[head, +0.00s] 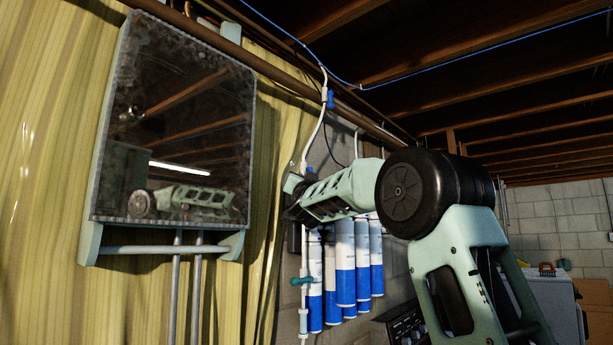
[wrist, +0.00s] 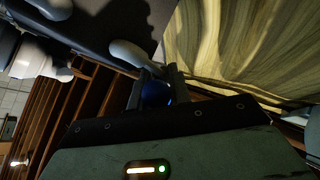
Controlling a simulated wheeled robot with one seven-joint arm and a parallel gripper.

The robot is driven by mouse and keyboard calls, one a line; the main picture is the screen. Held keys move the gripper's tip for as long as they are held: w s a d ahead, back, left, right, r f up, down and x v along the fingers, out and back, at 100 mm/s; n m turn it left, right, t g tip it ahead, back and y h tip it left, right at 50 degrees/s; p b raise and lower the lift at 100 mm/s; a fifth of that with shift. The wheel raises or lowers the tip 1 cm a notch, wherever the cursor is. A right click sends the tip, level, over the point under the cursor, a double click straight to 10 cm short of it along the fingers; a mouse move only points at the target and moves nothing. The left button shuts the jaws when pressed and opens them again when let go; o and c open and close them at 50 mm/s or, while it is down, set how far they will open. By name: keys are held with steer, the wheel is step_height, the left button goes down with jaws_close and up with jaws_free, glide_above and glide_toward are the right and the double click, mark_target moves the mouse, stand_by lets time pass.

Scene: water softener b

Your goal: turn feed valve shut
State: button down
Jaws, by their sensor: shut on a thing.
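My gripper (wrist: 157,88) is shut on a dark blue valve handle (wrist: 155,94), which shows between its two fingers in the wrist view. A pale pipe (wrist: 128,53) runs up to the handle. I take this to be the feed valve, though no label shows. In the head view my arm reaches left to the wall and my gripper (head: 294,188) is at the white pipe (head: 317,140); its fingers are mostly hidden there. A small blue part (head: 311,171) shows just above the gripper. The handle's turned angle is hard to tell.
Several blue-and-white filter cartridges (head: 345,265) hang below my arm. A teal valve (head: 302,281) is on a lower pipe, and another blue fitting (head: 330,99) is above.

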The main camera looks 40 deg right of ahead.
steer(key=shift+a+r+m+g+p, duration=0.1)
steer(key=shift+m+g+p, duration=0.4)
steer(key=shift+g+p, duration=0.1)
steer(key=c, duration=1.3)
jaws_free()
steer(key=shift+c, duration=0.2)
steer(key=b+v, duration=0.6)
steer(key=v, duration=1.1)
steer(key=shift+s, duration=0.15)
steer(key=shift+a, duration=0.15)
